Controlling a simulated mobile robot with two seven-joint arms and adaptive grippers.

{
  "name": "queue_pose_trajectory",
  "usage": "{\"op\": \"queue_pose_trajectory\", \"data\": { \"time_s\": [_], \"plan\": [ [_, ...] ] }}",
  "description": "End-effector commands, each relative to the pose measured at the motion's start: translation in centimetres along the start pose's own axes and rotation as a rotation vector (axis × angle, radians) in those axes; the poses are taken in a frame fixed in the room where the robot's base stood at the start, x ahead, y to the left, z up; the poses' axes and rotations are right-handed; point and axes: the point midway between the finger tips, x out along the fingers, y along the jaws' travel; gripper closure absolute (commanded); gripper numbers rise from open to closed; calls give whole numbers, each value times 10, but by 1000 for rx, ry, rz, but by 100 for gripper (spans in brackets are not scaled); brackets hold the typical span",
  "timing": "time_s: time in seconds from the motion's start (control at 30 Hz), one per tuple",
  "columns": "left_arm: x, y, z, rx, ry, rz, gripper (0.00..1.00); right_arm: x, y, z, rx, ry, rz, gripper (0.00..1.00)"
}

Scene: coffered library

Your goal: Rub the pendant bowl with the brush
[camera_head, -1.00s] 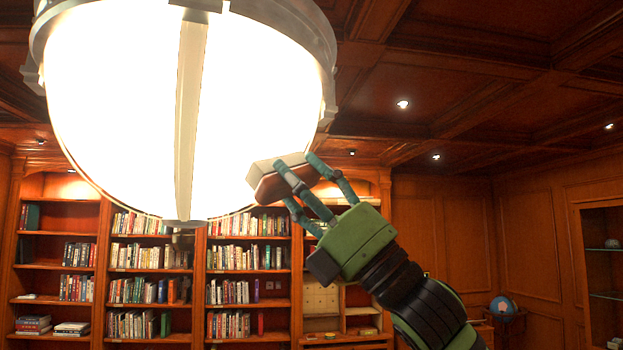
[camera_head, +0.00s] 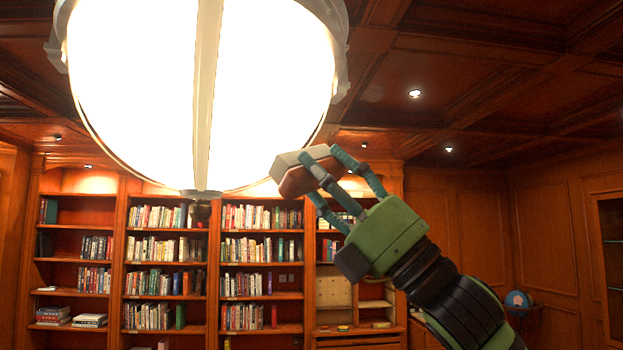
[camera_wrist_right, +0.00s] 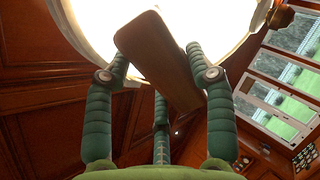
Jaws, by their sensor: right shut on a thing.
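The pendant bowl (camera_head: 140,95) is a large, brightly glowing white bowl with a metal rim, a vertical metal strap and a small finial at its bottom. It fills the upper left of the head view and the top of the right wrist view (camera_wrist_right: 105,22). My right gripper (camera_head: 322,172) is shut on the brush, a block with a brown back (camera_head: 297,182) and a pale face. In the wrist view the brush (camera_wrist_right: 160,60) sits between the fingers. The brush is at the bowl's lower right side; whether it touches cannot be told. My left gripper is not in view.
Tall wooden bookshelves (camera_head: 120,255) with books line the wall behind. A coffered wooden ceiling (camera_head: 480,75) with small lamps is above. A globe (camera_head: 517,300) stands at the far right. The space right of the bowl looks free.

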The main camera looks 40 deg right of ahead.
Motion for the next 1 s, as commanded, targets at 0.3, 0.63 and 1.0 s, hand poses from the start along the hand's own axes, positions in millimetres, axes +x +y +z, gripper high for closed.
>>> {"op": "queue_pose_trajectory", "data": {
  "time_s": [0.3, 0.63, 1.0],
  "plan": [
    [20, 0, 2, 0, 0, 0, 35, -21, 0, 0, 0, 0, 0, 71],
    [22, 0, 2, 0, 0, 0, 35, -23, 0, 0, 0, 0, 0, 71],
    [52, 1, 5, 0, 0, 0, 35, -52, -2, 0, -1, -1, 0, 71]
  ]
}}
